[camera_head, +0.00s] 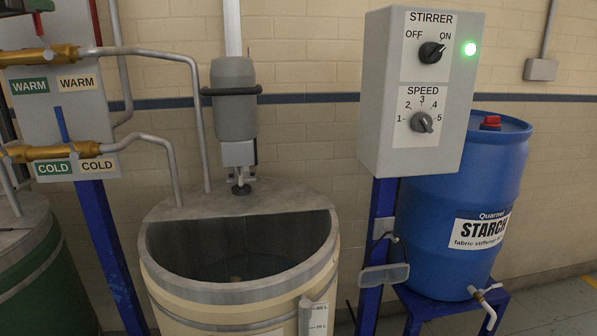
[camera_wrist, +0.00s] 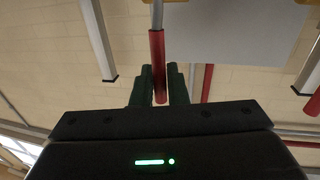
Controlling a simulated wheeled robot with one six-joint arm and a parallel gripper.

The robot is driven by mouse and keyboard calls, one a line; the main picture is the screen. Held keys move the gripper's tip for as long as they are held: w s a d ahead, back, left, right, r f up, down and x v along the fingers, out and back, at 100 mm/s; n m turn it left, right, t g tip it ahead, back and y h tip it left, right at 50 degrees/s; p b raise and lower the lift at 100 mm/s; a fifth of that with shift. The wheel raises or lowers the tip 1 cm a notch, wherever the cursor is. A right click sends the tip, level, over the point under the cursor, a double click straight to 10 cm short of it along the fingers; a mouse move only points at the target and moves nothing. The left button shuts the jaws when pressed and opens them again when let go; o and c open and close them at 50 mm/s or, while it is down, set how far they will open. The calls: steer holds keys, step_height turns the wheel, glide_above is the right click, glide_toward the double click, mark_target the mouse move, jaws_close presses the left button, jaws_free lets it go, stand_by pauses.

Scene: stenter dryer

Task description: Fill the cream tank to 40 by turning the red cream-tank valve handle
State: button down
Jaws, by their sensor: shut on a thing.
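The red cream-tank valve handle (camera_wrist: 157,48) stands upright in the wrist view, its end between the dark green fingers of my gripper (camera_wrist: 161,82). My gripper is shut on it. In the head view the handle (camera_head: 38,24) shows at the top left above the brass WARM pipe fitting (camera_head: 40,56), and only a fingertip of my gripper (camera_head: 40,5) shows at the picture's edge. The cream tank (camera_head: 215,312) stands at the centre bottom, open at the front half, with dark liquid inside. A level scale (camera_head: 320,312) with a 40 L mark is cut off at the bottom edge.
A stirrer control box (camera_head: 420,90) is switched ON with its green lamp lit. A blue starch barrel (camera_head: 465,210) stands at the right. A COLD fitting (camera_head: 55,150) with a blue handle (camera_head: 62,124) is below the WARM one. A green tank (camera_head: 45,285) is at lower left.

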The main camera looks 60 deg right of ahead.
steer(key=c, duration=1.5)
jaws_free()
steer(key=shift+w+a, duration=0.15)
steer(key=shift+w, duration=0.05)
steer(key=shift+c, duration=0.2)
steer(key=shift+s, duration=0.1)
steer(key=b+v, duration=0.4)
steer(key=v, duration=0.9)
steer(key=shift+s+a+b, duration=0.2)
steer(key=shift+a+b, duration=0.1)
steer(key=shift+b, duration=0.05)
steer(key=v, duration=1.3)
steer(key=shift+s+a+b, duration=0.2)
steer(key=shift+a+b, duration=0.1)
steer(key=shift+a, duration=0.05)
steer(key=shift+d, duration=0.1)
steer(key=x, duration=1.3)
steer(key=shift+w+d+p, duration=0.2)
steer(key=shift+d+p, duration=0.1)
